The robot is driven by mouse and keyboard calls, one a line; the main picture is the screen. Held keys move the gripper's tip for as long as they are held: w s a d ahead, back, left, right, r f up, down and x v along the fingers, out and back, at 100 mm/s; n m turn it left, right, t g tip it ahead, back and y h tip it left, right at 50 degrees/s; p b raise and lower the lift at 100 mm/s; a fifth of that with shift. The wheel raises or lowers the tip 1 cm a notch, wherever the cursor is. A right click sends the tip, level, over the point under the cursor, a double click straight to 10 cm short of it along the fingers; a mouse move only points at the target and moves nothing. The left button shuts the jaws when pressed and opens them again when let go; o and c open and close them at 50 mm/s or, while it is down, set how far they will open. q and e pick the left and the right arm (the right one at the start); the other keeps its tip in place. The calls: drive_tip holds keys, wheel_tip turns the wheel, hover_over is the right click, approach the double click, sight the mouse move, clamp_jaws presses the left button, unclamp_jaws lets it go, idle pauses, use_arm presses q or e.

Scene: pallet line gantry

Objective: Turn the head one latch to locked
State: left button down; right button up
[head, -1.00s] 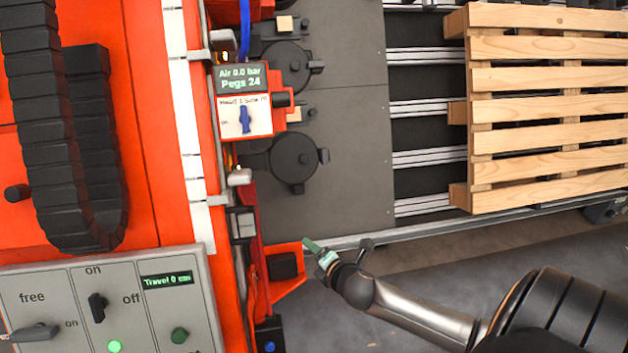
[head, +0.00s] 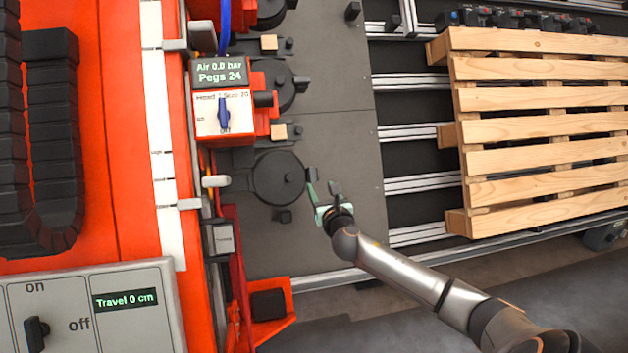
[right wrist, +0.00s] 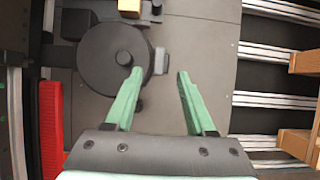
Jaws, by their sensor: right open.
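A round black head (head: 279,178) with a small central knob lies on the dark plate. A small grey tab (right wrist: 160,61) stands at its right edge in the right wrist view; no readable mark tells whether it is the latch or its setting. My right gripper (head: 323,186) is open and empty, just right of the round head. In the right wrist view my gripper's fingers (right wrist: 160,74) are spread just below the tab, with the left fingertip overlapping the head's edge in the picture. My left gripper is not in view.
More round heads (head: 275,85) lie beyond. A wooden pallet (head: 540,125) is on the right. A grey control box (head: 80,310) is at lower left.

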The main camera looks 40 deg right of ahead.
sight(313, 173)
drive_tip(key=b+x, duration=0.2)
drive_tip(key=x, duration=0.5)
drive_tip(key=shift+f, duration=0.15)
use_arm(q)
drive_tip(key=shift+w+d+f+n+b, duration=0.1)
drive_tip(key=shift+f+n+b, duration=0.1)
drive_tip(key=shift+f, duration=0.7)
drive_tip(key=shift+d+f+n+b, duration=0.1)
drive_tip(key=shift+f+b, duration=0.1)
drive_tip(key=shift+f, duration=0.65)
use_arm(e)
drive_tip(key=shift+w+d, duration=0.3)
drive_tip(key=shift+w, duration=0.3)
clamp_jaws()
